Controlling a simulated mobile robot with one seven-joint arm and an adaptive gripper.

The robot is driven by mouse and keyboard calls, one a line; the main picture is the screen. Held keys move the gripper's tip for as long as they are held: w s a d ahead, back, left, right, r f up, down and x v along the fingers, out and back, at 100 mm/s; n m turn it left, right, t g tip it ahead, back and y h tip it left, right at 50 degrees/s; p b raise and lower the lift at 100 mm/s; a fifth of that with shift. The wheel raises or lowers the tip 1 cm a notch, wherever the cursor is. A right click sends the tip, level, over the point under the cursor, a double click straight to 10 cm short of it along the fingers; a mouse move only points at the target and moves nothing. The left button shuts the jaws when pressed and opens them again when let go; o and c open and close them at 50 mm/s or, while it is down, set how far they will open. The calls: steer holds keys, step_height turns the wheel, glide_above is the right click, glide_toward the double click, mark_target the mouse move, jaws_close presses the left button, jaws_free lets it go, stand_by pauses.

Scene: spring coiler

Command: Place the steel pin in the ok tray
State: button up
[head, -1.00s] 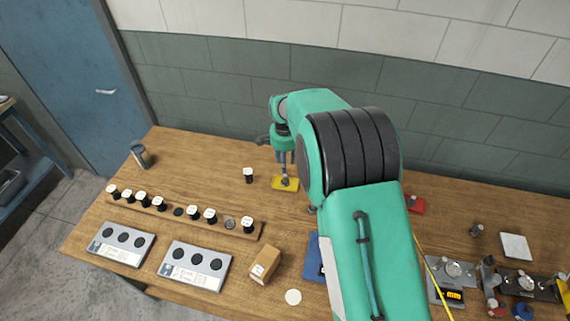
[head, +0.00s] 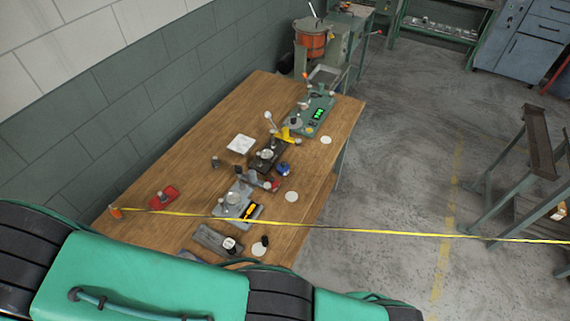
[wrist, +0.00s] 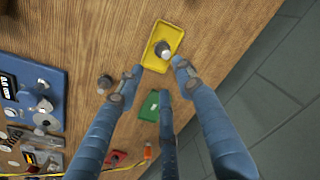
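In the wrist view my gripper (wrist: 153,78) is open, its fingers spread wide with nothing between them. A yellow tray (wrist: 172,32) lies just beyond the fingertips, and a small dark grey piece with a pale top (wrist: 163,50) stands in it; I cannot tell whether this is the steel pin. Another small dark piece (wrist: 104,82) stands on the wood left of the fingers. A green tray (wrist: 149,106) lies lower down, partly hidden by a finger; no ok marking is readable. My gripper is outside the head view.
A red tray (head: 164,197) lies on the wooden table (head: 165,150), with a small grey piece (head: 215,162) and white plate (head: 241,144) farther along. Gauges, including a green one (head: 309,113), crowd the right side. A yellow tape (head: 350,230) crosses the head view. A blue device (wrist: 35,95) stands left in the wrist view.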

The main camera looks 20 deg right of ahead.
steer(key=w+d+r+m, duration=0.1)
steer(key=w+d+r, duration=1.5)
steer(key=d+r, duration=0.25)
steer(key=w+d+r+t, duration=0.1)
steer(key=w+d+r, duration=0.1)
steer(key=d+r, duration=0.5)
steer(key=w+d+r+m+y, duration=0.1)
steer(key=d+r, duration=0.3)
steer(key=d, duration=0.7)
steer(key=w+d+r+t, duration=0.1)
steer(key=w+d+r, duration=0.1)
steer(key=d+r, duration=0.5)
steer(key=s+d+r+t, duration=0.1)
steer(key=s+d+r, duration=0.15)
steer(key=d, duration=0.65)
steer(key=s+d+r+m, duration=0.1)
steer(key=s+d, duration=0.2)
steer(key=d, duration=0.6)
steer(key=s+d+r+t, duration=0.1)
steer(key=s+d, duration=0.2)
steer(key=d, duration=0.6)
steer(key=s+d+f+m+t+h, duration=0.1)
steer(key=s+d+f, duration=0.2)
steer(key=s+d, duration=1.2)
steer(key=shift+s+d+m+h, duration=0.2)
steer(key=shift+s+m+h, duration=0.15)
steer(key=shift+s, duration=0.4)
